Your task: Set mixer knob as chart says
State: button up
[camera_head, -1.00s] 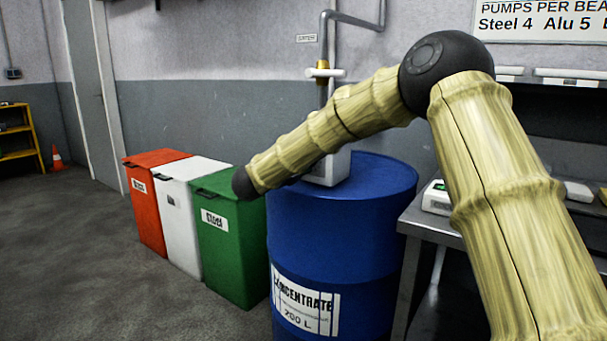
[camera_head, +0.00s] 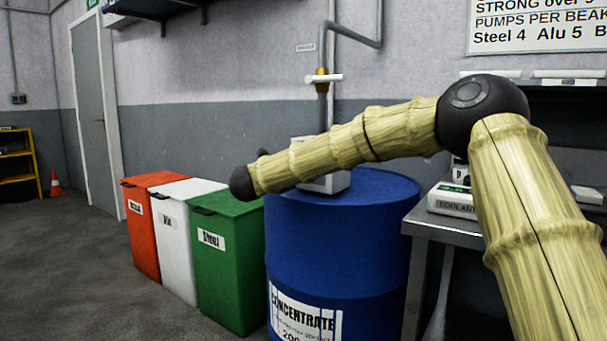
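The chart (camera_head: 537,24) hangs on the wall at the top right, cut off by the frame. Its readable lines say "STRONG over 9", "PUMPS PER BEAK" and "Steel 4 Alu 5 B". A pale grey box (camera_head: 330,182), perhaps the mixer, sits on the blue drum (camera_head: 330,235) under a pipe. My arm crosses in front and hides most of it. I see no knob or setting on it. My arm reaches left and ends in a black joint above the green bin. No gripper fingers show.
Red (camera_head: 152,220), white (camera_head: 180,237) and green (camera_head: 229,262) bins stand left of the drum. A metal table (camera_head: 430,228) at the right bears a white device (camera_head: 452,200) with a green display. A pipe with a white valve handle (camera_head: 323,78) rises behind.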

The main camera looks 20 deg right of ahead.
jog(key=shift+f, duration=0.15)
jog(key=o, duration=1)
jog(key=v, duration=1.2)
